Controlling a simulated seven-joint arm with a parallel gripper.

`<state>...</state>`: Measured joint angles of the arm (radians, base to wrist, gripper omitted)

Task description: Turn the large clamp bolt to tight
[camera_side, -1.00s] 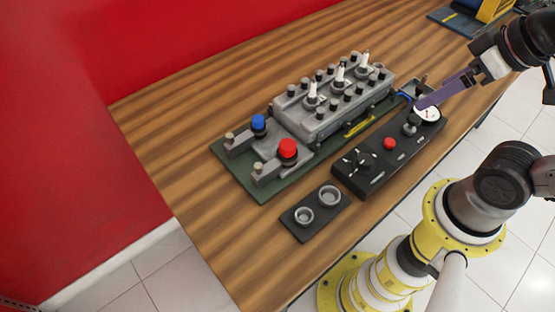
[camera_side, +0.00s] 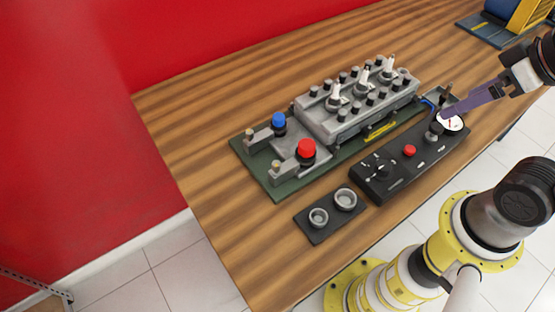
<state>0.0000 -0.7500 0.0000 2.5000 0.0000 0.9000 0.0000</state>
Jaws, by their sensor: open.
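The engine trainer has a grey block (camera_side: 352,112) on a green base plate (camera_side: 256,165). At its left end are two grey clamp arms, one by a red cap (camera_side: 306,150) and one by a blue cap (camera_side: 279,122). A small bolt head (camera_side: 275,166) tops the near arm and another bolt head (camera_side: 249,134) tops the far arm. Which bolt is the large clamp bolt, and how tight it is, I cannot tell. My gripper (camera_side: 446,113), with purple fingers, is open at the right, over or beside the white gauge (camera_side: 454,124), well away from the clamps.
A black control panel (camera_side: 395,176) with a red button (camera_side: 409,151) lies in front of the block. A dark tray (camera_side: 318,232) with two round cups lies left of it. A blue and yellow object (camera_side: 500,25) stands at the back right. The wooden table (camera_side: 205,200) is clear at the left.

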